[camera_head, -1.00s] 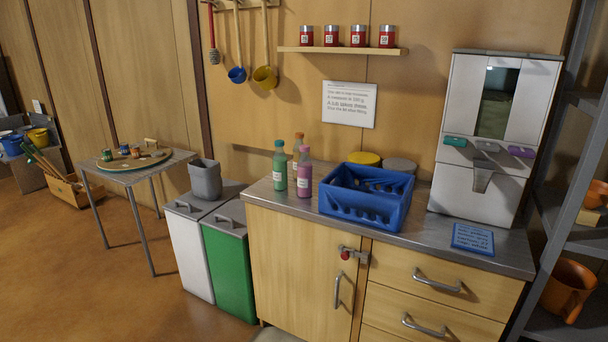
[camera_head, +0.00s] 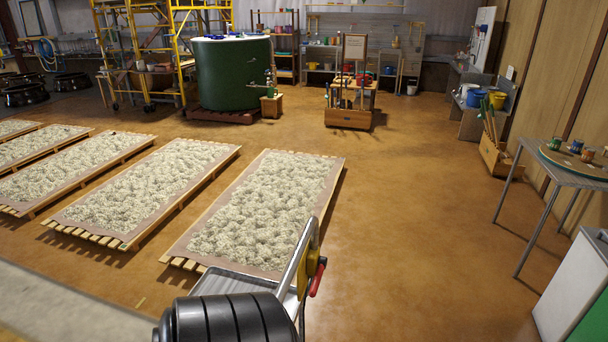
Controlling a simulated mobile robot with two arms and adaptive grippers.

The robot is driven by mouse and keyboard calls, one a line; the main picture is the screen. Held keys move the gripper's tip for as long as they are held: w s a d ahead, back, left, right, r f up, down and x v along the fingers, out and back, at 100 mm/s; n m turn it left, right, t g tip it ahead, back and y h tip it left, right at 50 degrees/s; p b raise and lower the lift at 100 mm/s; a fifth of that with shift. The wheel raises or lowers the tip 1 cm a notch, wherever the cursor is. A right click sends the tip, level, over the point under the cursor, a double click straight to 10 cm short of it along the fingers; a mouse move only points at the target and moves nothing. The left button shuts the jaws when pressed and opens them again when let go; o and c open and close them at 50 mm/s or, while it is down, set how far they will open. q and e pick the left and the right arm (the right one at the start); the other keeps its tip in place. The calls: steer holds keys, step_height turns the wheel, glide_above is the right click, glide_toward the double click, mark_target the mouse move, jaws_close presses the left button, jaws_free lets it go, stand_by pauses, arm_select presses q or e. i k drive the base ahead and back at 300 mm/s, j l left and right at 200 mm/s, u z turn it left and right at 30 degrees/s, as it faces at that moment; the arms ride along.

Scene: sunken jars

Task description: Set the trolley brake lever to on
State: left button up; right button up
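A trolley (camera_head: 232,283) shows at the bottom middle, with a pale metal bed and a raised tubular handle (camera_head: 294,256). On the right side of the handle is a yellow part (camera_head: 312,262) with a red lever (camera_head: 317,278) against it. The lever slants, its lower end down and to the left; its on or off marking cannot be read. A dark ribbed body hides the trolley's near lower part. Neither of my grippers is in view.
Several low wooden pallets (camera_head: 265,213) with whitish lumpy material lie left and ahead. A green tank (camera_head: 231,75) and yellow scaffold (camera_head: 160,40) stand behind. A small table (camera_head: 562,172) and bin (camera_head: 570,290) stand right. The brown floor (camera_head: 420,200) between is clear.

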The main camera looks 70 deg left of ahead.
mark_target(322, 263)
steer(key=u, duration=2)
steer(key=i+l+u, duration=0.1)
steer(key=l, duration=0.2)
steer(key=i+l+u, duration=0.1)
steer(key=l, duration=0.25)
steer(key=i+l+u, duration=0.1)
steer(key=i+l, duration=0.15)
steer(key=i+l+u, duration=0.1)
steer(key=l, duration=0.4)
steer(key=i, duration=0.05)
